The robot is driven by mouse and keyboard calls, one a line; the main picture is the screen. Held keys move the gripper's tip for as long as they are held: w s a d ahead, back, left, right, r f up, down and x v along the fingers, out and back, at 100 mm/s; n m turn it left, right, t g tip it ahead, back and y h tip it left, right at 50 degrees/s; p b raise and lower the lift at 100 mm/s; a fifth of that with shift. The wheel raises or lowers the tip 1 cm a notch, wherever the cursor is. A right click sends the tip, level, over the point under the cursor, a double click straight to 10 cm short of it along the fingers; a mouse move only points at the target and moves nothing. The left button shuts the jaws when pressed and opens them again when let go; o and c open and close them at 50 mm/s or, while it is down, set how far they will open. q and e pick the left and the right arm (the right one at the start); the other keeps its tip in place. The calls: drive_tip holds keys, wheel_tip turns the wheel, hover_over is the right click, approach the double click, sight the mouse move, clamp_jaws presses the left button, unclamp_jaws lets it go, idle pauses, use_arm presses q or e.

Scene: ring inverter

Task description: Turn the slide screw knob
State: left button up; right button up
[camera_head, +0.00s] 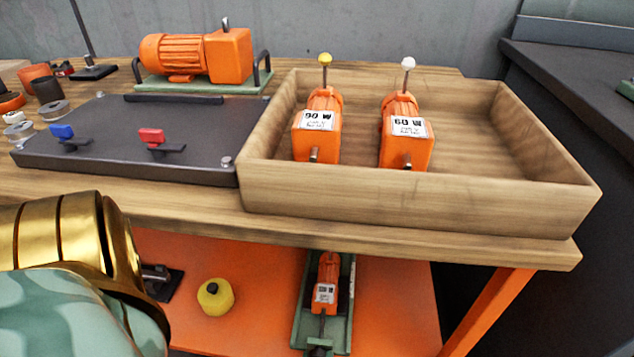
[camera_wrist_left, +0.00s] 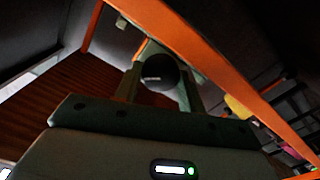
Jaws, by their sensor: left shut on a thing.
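In the left wrist view, my left gripper (camera_wrist_left: 160,88) has a finger on each side of a dark round knob (camera_wrist_left: 160,68) and is shut on it. The knob's far side and what it is mounted on are too dark to make out. In the head view my left arm, gold and pale green, fills the lower left, and its fingers do not show clearly. A green slide (camera_head: 342,305) with a small orange motor (camera_head: 327,277) sits on the orange lower shelf. My right gripper is in neither view.
A wooden tray (camera_head: 400,193) on the workbench holds two orange motors, labelled 90 W and 60 W. A black panel (camera_head: 110,165) with blue and red handles lies beside it. A yellow round object (camera_head: 215,297) stands on the lower shelf. An orange table leg (camera_head: 488,308) rises at right.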

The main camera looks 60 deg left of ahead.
use_arm(q)
drive_tip(key=shift+s+n, duration=0.1)
drive_tip(key=shift+n, duration=1.1)
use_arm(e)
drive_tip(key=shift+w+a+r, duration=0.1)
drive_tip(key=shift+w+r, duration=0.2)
use_arm(q)
drive_tip(key=o, duration=1)
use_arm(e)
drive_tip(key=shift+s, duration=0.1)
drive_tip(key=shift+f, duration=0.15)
